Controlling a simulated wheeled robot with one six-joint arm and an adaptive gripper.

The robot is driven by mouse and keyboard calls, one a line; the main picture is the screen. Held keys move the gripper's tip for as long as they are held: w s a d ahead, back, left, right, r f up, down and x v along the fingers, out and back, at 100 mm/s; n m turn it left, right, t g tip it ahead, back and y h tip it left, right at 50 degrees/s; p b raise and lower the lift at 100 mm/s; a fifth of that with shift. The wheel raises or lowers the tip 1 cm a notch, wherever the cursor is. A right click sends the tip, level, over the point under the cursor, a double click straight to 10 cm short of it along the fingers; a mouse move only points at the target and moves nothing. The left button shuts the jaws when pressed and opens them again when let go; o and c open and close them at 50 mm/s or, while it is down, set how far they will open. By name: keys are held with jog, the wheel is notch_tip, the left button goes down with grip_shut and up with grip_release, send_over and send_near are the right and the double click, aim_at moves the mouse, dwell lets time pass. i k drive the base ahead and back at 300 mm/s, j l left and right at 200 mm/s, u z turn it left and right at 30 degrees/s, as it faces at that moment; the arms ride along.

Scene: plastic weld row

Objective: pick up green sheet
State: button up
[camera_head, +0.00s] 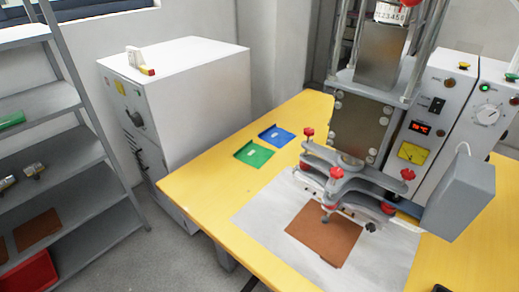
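The green sheet (254,154) lies flat on the yellow table (207,186), near its back left edge. It is a thin square with a small pale mark in its middle. A blue sheet (276,136) lies just behind it and to the right, close to it. My gripper is not in this view.
A welding press (362,122) with red knobs stands on the table to the right. A brown sheet (324,234) lies on a white mat (262,217) below it. A grey cabinet (195,100) stands behind the table's left edge. A metal shelf (75,152) is at the far left.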

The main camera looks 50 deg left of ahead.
aim_at(255, 155)
jog(key=u, duration=1.5)
jog(key=i+j, duration=0.15)
jog(key=j, duration=0.3)
jog(key=i+j, duration=0.1)
jog(key=j, duration=0.35)
jog(key=i+j, duration=0.15)
jog(key=j, duration=0.3)
jog(key=i+j, duration=0.1)
jog(key=j, duration=0.35)
jog(key=i+j, duration=0.15)
jog(key=j, duration=0.3)
jog(key=i+j+u, duration=0.1)
jog(key=j, duration=0.35)
jog(key=i+j, duration=0.15)
jog(key=j, duration=0.3)
jog(key=i+j, duration=0.15)
jog(key=j, duration=0.3)
jog(key=i+l, duration=0.1)
jog(key=l, duration=0.15)
jog(key=i+l, duration=0.1)
jog(key=l, duration=0.15)
